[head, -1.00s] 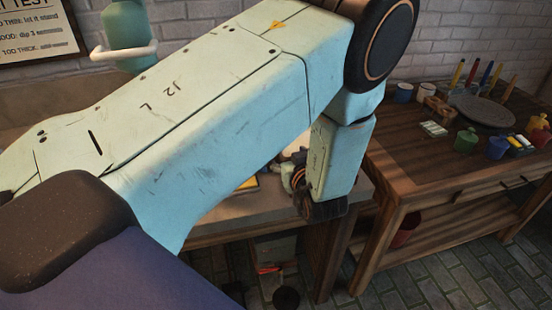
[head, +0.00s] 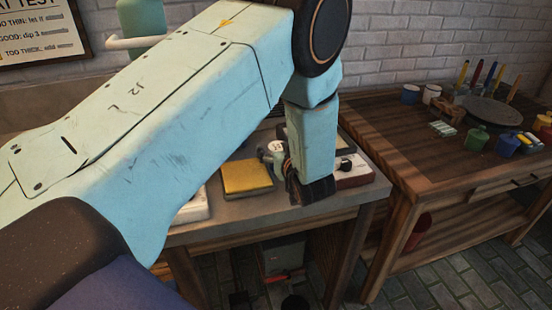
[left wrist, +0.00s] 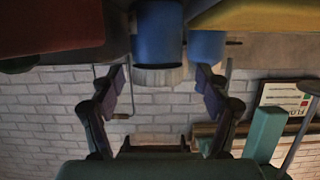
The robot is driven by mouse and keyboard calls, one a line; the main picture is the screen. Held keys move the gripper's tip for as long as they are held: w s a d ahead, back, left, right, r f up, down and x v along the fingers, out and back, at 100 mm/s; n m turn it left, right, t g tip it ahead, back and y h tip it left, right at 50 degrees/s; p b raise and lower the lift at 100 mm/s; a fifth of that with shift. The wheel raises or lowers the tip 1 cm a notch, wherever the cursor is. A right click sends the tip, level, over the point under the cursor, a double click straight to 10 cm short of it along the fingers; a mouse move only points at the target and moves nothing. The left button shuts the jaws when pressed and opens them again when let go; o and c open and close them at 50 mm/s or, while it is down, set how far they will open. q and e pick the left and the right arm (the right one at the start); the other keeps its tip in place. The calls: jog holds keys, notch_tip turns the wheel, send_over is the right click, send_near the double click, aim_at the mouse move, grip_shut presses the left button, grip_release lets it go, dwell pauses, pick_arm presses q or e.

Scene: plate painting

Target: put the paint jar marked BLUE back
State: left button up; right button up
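My left gripper (head: 312,188) is over the grey bench in the head view, its fingers partly hidden by my arm. In the left wrist view, which looks upside down, its two fingers (left wrist: 163,88) stand apart. A blue jar-like thing (left wrist: 158,35) with a pale end shows between the fingertips, with gaps on both sides. A second blue thing (left wrist: 207,45) shows to its right, partly behind a finger. I can read no label on either. In the head view a small pale object (head: 275,147) shows beside the gripper. My right gripper is not in view.
A yellow-topped tray (head: 248,178) and a red-and-white tray (head: 353,172) lie on the grey bench on either side of the gripper. The wooden table at right holds a green pot (head: 478,138), a blue pot (head: 507,145), a dark round plate (head: 490,111) and mugs (head: 410,94).

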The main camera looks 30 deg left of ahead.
pick_arm(q)
jog(key=shift+c, duration=0.6)
jog(key=shift+d+r, duration=0.15)
jog(key=shift+d, duration=0.35)
jog(key=c, duration=0.5)
jog(key=shift+s+a, duration=0.1)
jog(key=shift+a, duration=0.35)
jog(key=c, duration=0.4)
jog(key=shift+d, duration=0.15)
jog(key=c, duration=0.3)
jog(key=shift+d, duration=0.15)
